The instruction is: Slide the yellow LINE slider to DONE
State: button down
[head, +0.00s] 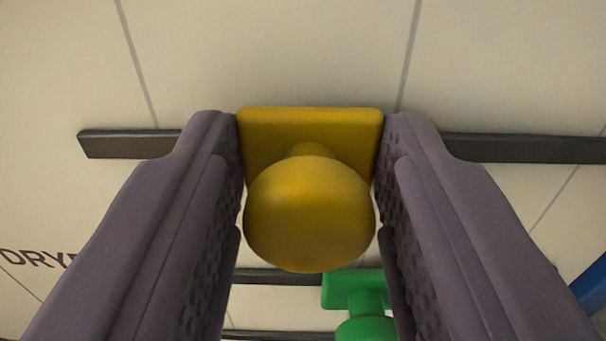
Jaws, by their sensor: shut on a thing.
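The yellow slider (310,213) has a square plate with a round knob standing out from it. It sits on a dark horizontal rail (520,148) on a pale tiled wall. My gripper (310,165) is shut on the yellow slider, with one textured purple-grey finger against each side. The rail's left end shows a short way left of the slider. To the right the rail runs out of the picture. The DONE and LINE labels do not show.
A green slider (357,298) sits on a lower dark rail (285,276), just below the yellow knob and close to my right finger. Partly hidden lettering (35,259) shows at left. A blue thing (592,287) is at the right edge.

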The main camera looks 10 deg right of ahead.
jog(key=s+d+b, duration=0.2)
jog(key=d+b, duration=0.3)
jog(key=d, duration=0.5)
jog(key=shift+d, duration=0.15)
jog(key=c, duration=0.9)
grip_release()
jog(key=shift+s+d, duration=0.1)
jog(key=s, duration=0.2)
jog(key=s+a, duration=0.1)
jog(key=s, duration=0.4)
jog(key=shift+s+a, duration=0.3)
